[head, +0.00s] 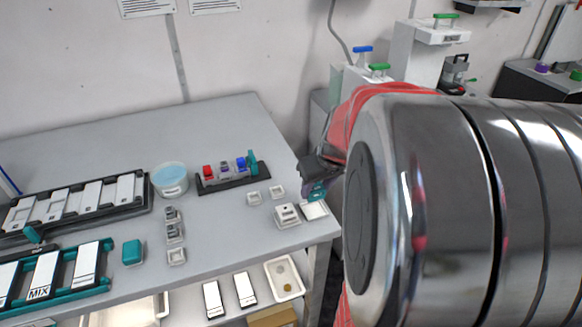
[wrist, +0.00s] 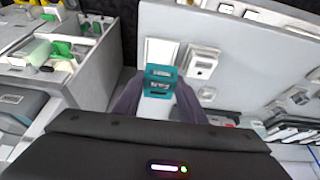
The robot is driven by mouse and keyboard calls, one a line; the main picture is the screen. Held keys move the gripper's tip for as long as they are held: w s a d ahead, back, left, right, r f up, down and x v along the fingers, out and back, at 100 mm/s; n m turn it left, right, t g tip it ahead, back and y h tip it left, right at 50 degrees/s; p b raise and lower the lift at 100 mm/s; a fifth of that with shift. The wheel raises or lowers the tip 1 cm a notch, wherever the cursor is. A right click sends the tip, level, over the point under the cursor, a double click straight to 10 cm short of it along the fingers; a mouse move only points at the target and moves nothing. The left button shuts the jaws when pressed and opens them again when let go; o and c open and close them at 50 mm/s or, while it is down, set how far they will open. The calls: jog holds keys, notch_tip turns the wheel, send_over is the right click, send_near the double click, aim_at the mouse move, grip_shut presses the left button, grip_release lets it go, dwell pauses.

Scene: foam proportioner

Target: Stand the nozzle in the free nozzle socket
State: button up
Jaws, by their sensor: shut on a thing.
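My gripper (head: 313,178) is above the right end of the table and is shut on a teal piece, which looks like the nozzle (head: 317,191). In the wrist view the nozzle (wrist: 158,76) shows between the dark fingers of my gripper (wrist: 158,98), with dark slots across its face. Its lower part is hidden. A raised white block (head: 287,215) with a dark opening stands just left of the gripper. Two small white square sockets (head: 254,198) (head: 277,191) lie farther left. I cannot tell which is the nozzle socket.
A white plate (head: 315,210) lies at the table's right edge, below my gripper. A black rack with coloured parts (head: 230,181), a blue-topped tub (head: 170,179) and a teal block (head: 132,251) stand farther left. Several small white holders form a column (head: 174,232).

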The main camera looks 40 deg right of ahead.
aim_at(318, 198)
jog(key=shift+d, duration=0.1)
dwell(0.3)
jog(key=shift+s+f, duration=0.1)
jog(key=shift+f, duration=2.1)
jog(key=shift+s+f, duration=0.1)
jog(key=shift+f, duration=0.05)
jog(key=shift+f, duration=0.65)
jog(key=o, duration=0.8)
jog(key=shift+o, duration=0.8)
jog(key=shift+r, duration=4.05)
